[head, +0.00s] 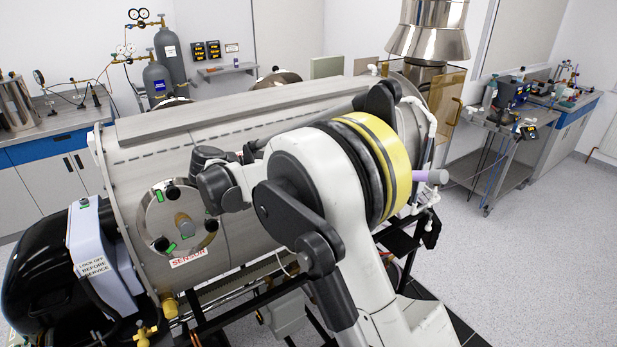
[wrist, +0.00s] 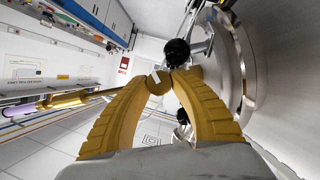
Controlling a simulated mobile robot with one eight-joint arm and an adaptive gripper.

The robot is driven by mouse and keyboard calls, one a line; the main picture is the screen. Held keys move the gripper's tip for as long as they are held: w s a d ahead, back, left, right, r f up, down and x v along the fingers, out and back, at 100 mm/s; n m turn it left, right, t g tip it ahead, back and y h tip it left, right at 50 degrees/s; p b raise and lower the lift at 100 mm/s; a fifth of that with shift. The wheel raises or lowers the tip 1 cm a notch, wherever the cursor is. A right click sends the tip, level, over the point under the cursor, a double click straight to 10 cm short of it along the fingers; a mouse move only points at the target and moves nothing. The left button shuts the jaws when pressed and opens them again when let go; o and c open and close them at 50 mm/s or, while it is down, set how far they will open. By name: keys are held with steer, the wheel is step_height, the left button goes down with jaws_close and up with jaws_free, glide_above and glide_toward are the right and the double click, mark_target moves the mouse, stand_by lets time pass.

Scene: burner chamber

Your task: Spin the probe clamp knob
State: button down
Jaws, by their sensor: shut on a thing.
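In the wrist view, my gripper (wrist: 171,73) has its two yellow fingers drawn together at the tips. A round brass knob with a white mark (wrist: 157,83), which looks like the probe clamp knob, sits at the fingertips, partly covered by them. A brass rod with a lilac section, apparently the probe (wrist: 66,101), reaches left from beside the knob. A black rounded part (wrist: 176,52) stands just beyond the tips; I cannot tell whether it touches them. In the head view, my arm hides the gripper and the knob, and a lilac cylinder (head: 430,177) sticks out right of the arm.
The large steel chamber (head: 245,115) lies close beside my arm; its curved metal also fills the right of the wrist view. A round port with black knobs (head: 178,222) sits above a SENSOR label. A cart (head: 500,135) stands at the right. Open floor (head: 530,225) lies at lower right.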

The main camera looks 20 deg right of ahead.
steer(key=c, duration=1.1)
jaws_free()
steer(key=shift+d, duration=0.15)
steer(key=v, duration=1.2)
